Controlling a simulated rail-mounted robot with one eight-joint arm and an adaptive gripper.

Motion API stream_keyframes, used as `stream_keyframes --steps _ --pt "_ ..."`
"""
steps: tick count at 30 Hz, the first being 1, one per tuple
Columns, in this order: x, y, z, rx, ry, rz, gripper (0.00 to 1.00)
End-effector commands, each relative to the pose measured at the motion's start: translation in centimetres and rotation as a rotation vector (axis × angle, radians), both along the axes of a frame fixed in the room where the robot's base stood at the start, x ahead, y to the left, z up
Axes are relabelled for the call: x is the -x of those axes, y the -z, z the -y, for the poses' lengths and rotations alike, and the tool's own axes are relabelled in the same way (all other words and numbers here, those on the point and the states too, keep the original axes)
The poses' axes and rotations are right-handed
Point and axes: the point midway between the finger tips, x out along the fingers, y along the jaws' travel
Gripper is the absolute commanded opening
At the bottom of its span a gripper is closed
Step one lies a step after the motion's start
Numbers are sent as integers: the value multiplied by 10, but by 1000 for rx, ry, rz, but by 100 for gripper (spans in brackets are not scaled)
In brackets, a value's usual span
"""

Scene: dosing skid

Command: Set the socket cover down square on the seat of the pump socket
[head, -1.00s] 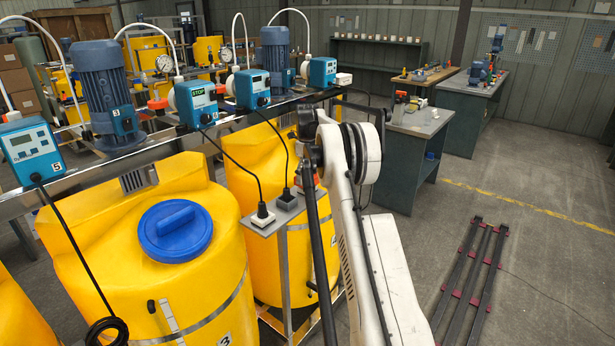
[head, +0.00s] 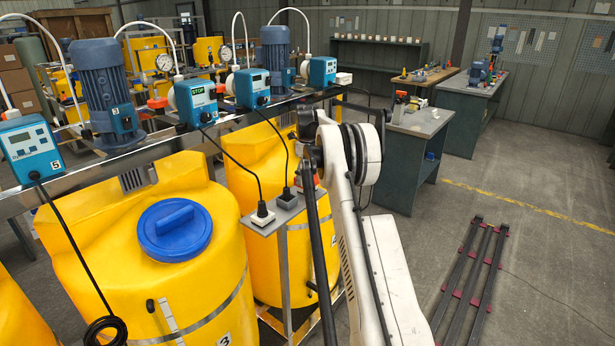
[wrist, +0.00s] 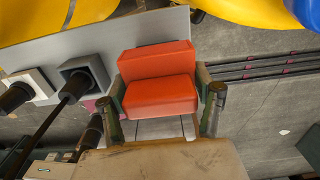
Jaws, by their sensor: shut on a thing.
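The orange-red socket cover (wrist: 160,85) fills the middle of the wrist view. My gripper (wrist: 161,92) is shut on it, with one finger on its left side and one on its right. The cover is over the pale socket plate (wrist: 105,38); whether it touches the plate cannot be told. No bare pump socket seat shows; anything under the cover is hidden. In the head view the plate (head: 262,230) stands in front of the yellow tanks, and my arm hides most of the gripper and cover.
A grey socket (wrist: 82,76) with a black plug and cable is close left of the cover. A white socket (wrist: 40,90) with a plug is farther left. A yellow tank with a blue lid (head: 175,230) is left of the plate. Open floor (head: 530,260) lies to the right.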

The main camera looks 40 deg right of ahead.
Motion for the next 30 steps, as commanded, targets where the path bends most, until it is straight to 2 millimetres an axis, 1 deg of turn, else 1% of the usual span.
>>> stream_keyframes --steps 30 --pt "0 22 0 0 0 0 37"
